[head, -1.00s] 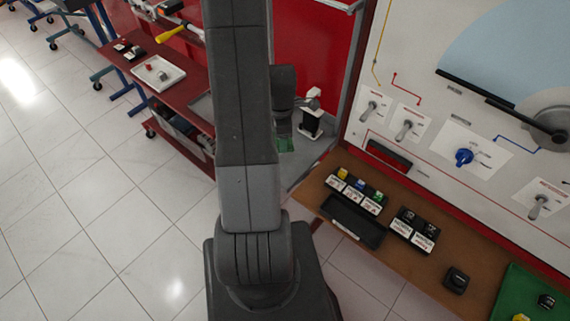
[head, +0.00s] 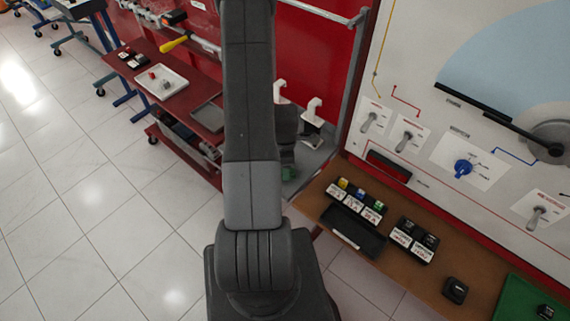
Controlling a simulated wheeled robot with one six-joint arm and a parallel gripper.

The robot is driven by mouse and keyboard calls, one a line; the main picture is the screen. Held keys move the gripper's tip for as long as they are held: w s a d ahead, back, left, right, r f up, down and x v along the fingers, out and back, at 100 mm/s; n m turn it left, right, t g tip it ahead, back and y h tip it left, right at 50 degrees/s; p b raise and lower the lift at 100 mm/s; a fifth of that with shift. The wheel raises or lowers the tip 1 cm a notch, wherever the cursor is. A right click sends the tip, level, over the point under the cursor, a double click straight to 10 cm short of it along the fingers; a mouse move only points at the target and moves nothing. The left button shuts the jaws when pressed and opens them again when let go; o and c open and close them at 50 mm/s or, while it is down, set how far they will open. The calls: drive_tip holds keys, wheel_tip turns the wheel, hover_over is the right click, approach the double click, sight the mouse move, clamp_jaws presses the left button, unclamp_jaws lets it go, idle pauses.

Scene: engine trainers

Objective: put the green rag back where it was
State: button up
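A small green patch, the green rag (head: 289,174), shows at the lower end of my gripper (head: 288,166), just right of my arm in the head view. It hangs there between the red cart and the brown bench. My arm hides most of the gripper, and the fingers are too small and dark to see clearly. The rag has moved along with the gripper, so the gripper looks shut on it.
Two white hook-shaped holders (head: 313,111) stand behind the gripper by the red panel (head: 318,60). A red cart (head: 170,112) with a white tray (head: 161,83) is left. The brown bench (head: 400,275) with labelled black boxes (head: 412,240) is right. Tiled floor is clear at left.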

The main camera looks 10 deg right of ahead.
drive_tip(key=shift+f, duration=0.35)
drive_tip(key=shift+f, duration=0.2)
drive_tip(key=o, duration=1)
drive_tip(key=shift+r, duration=0.1)
wheel_tip(320, 180, up, 12)
drive_tip(key=shift+r+b, duration=0.15)
drive_tip(key=shift+b, duration=0.5)
